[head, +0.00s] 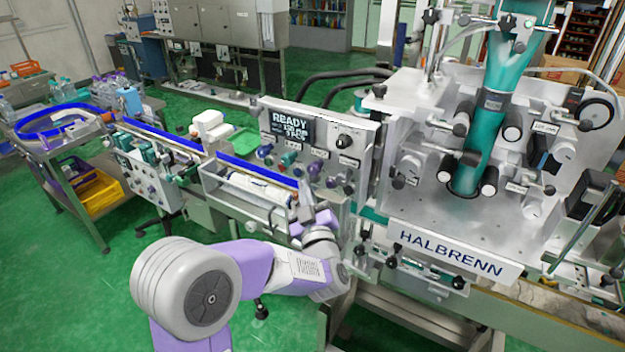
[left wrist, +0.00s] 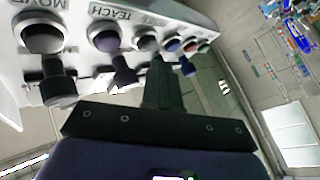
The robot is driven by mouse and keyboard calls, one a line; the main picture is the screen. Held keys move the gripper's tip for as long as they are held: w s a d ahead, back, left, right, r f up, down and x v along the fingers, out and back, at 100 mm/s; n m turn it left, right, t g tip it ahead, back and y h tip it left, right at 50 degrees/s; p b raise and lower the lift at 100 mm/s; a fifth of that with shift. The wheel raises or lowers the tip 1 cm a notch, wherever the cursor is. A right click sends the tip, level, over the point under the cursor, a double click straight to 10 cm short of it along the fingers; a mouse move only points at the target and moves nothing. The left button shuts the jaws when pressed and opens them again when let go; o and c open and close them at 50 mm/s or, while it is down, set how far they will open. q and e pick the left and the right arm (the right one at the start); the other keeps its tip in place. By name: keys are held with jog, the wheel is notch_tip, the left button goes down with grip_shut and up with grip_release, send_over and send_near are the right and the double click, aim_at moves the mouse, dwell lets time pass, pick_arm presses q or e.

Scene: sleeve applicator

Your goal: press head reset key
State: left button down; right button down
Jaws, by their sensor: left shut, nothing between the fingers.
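My left gripper (head: 306,192) is shut and empty, just below and in front of this row. In the left wrist view its fingers (left wrist: 158,78) point at the panel row (left wrist: 147,38), overlapping a key's lower edge; contact cannot be told. My right gripper is out of view.
Keys labelled TEACH (left wrist: 105,36) and another big one (left wrist: 42,38) have knobs close beside my fingers. A conveyor trough with a white roll (head: 258,188) lies left of the gripper. The HALBRENN machine body (head: 450,250) fills the right. Green floor is open at left.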

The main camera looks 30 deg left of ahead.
pick_arm(q)
jog(key=s+b, duration=0.1)
jog(key=s, duration=0.4)
jog(key=shift+a, duration=0.2)
dwell(0.7)
jog(key=w+d+f+m+g+h, duration=0.1)
jog(key=d+f+m+h, duration=0.25)
jog(key=f, duration=0.55)
jog(key=w+d+f+m+g+h, duration=0.15)
jog(key=f+h, duration=0.25)
jog(key=f, duration=0.5)
jog(key=w+d+f+m+g+h, duration=0.1)
jog(key=d+f+m+h, duration=0.25)
jog(key=f, duration=0.55)
jog(key=s+d+f+g+h, duration=0.25)
jog(key=s+f, duration=0.25)
jog(key=f, duration=0.3)
jog(key=s+d+f+g+h, duration=0.1)
jog(key=s+d+f+g, duration=0.3)
jog(key=f, duration=0.4)
jog(key=s+d+f+m+g+h, duration=0.1)
jog(key=s+d+f+g, duration=0.1)
jog(key=s, duration=0.5)
jog(key=s+d+f+m+g+h, duration=0.1)
jog(key=s+d+f+g+h, duration=0.1)
jog(key=s+f+g, duration=0.2)
jog(key=s+f, duration=0.1)
jog(key=s, duration=0.2)
jog(key=shift+s+f, duration=0.15)
jog(key=shift+s, duration=0.25)
